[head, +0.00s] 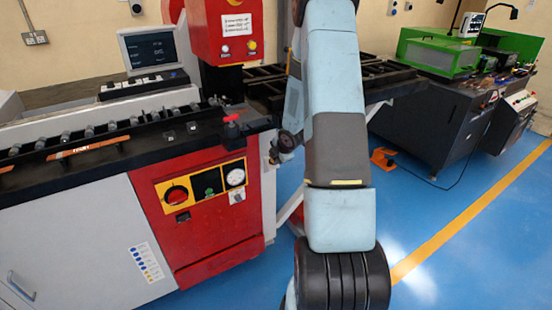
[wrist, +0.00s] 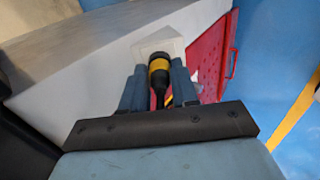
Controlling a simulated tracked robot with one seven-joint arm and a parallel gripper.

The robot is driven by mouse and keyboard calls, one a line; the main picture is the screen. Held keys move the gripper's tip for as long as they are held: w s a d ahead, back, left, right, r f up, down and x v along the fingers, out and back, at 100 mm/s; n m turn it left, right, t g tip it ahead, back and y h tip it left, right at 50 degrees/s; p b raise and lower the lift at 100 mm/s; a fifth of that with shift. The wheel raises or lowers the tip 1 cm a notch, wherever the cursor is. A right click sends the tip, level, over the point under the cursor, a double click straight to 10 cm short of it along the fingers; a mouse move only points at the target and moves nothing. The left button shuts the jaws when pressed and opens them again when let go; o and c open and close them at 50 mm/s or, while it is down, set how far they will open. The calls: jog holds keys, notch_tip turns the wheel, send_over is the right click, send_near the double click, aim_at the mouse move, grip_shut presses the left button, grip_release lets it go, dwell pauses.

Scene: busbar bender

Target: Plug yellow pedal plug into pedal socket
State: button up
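The yellow pedal plug (wrist: 159,66), black with a yellow band, sits between the two blue-grey fingers of my gripper (wrist: 159,84) in the wrist view. The fingers lie close against both sides of it, and a dark cable runs back from it between them. The plug's black end points away from the wrist, toward a pale square box or plate (wrist: 163,44) on a light grey machine wall. I cannot tell whether this is the pedal socket, and no socket opening shows. In the head view my arm hides the gripper and plug.
The wrist view shows a red panel (wrist: 208,62) with a handle right of the plug. In the head view, the red and grey machine (head: 205,205) stands left of my arm. An orange pedal (head: 382,158) and a green-topped machine (head: 438,56) are to the right, with clear blue floor nearer.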

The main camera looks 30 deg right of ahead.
jog(key=o, duration=0.4)
jog(key=shift+o, duration=0.2)
jog(key=v, duration=1.3)
jog(key=shift+s+r, duration=0.25)
jog(key=shift+r, duration=0.05)
